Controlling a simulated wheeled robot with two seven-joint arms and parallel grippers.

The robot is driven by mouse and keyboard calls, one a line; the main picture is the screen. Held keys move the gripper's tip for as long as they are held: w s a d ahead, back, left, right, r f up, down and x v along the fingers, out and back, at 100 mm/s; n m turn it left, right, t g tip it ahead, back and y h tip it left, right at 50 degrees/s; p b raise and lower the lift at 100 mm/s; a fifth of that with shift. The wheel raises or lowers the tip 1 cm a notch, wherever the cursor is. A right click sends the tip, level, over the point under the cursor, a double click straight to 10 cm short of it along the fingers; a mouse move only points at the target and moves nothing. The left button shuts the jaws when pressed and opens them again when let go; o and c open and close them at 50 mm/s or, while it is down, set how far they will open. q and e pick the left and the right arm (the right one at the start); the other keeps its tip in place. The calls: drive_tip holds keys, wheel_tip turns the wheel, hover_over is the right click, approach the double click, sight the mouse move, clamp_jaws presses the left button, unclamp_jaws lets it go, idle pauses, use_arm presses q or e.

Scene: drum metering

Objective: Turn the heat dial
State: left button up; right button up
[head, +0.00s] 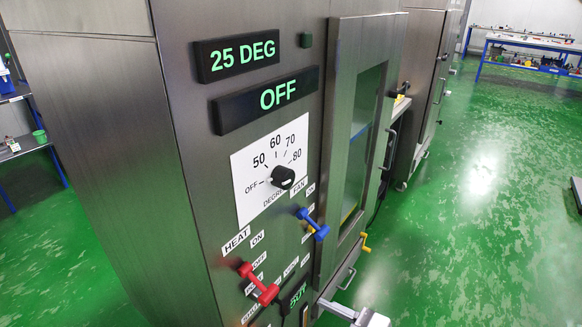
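The heat dial (283,177) is a round black knob on a white plate (256,204) on the steel cabinet's front. Its scale reads OFF, 50, 60, 70 and 80, with DEGREES partly hidden by the FAN label below. A white mark shows on the knob; the exact setting is hard to read. Above it, one display (238,57) reads 25 DEG and another (266,100) reads OFF in green. I cannot make out either of my grippers, and nothing touches the dial.
Below the dial are a red lever (259,283) by HEAT labels and a blue lever (313,224) by FAN. A windowed door (350,130) stands right. A light grey bar with a block (370,318), of unclear identity, juts in at the bottom. The green floor (485,200) right is open.

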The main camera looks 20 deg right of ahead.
drive_tip(key=w+d+r+n+y+p, duration=0.1)
drive_tip(key=w+d+r+n, duration=0.1)
drive_tip(key=d+r, duration=0.3)
drive_tip(key=w+d+r+n+t+y+p, duration=0.1)
drive_tip(key=w+d+r+n, duration=0.15)
drive_tip(key=r, duration=0.35)
drive_tip(key=w+d+r+n+p, duration=0.1)
drive_tip(key=w+d+r+n, duration=0.15)
drive_tip(key=r, duration=0.35)
approach(290, 181)
drive_tip(key=x, duration=0.9)
drive_tip(key=shift+w+f, duration=0.1)
drive_tip(key=shift+w, duration=0.1)
drive_tip(key=c, duration=1)
